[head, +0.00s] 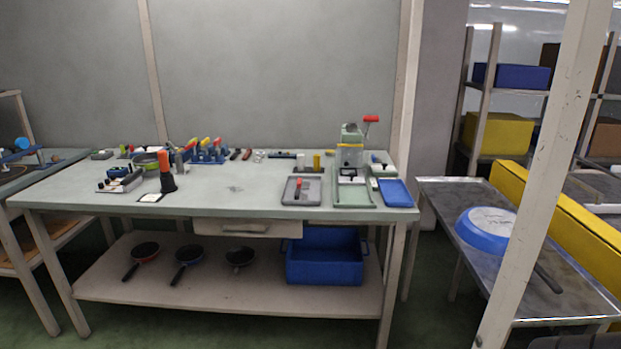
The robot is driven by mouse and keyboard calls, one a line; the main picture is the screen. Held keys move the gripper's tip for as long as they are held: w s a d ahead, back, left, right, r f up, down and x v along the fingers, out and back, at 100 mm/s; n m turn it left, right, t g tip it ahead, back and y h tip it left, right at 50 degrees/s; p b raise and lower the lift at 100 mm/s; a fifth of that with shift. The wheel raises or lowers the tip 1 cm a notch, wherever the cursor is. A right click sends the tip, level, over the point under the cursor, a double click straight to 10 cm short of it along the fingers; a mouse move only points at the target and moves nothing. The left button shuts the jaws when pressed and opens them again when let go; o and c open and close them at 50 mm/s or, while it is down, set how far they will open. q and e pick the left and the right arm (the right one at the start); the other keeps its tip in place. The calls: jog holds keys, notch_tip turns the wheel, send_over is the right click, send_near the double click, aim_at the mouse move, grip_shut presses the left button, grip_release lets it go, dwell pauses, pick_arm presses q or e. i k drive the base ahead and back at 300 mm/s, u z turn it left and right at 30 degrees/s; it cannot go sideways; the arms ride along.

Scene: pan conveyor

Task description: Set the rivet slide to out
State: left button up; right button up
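A green press-like machine (350,157) with a red-knobbed lever (371,119) stands at the back right of the workbench. A green tray-like base (352,198) extends in front of it, with a small grey part (351,176) at its back end. Which of these parts is the rivet slide, and whether it is in or out, is too small to tell. Neither of my grippers shows in the head view.
The workbench (240,190) has a clear middle. A grey tray (312,197) and a blue tray (396,193) flank the machine base. A black-and-orange tool (167,174) stands at left. A blue pan (487,229) lies on the right table (467,252). A pale post (539,175) stands in front.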

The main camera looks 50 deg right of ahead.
aim_at(352, 177)
jog(key=z, duration=0.1)
jog(key=i, duration=1.35)
jog(key=z, duration=0.45)
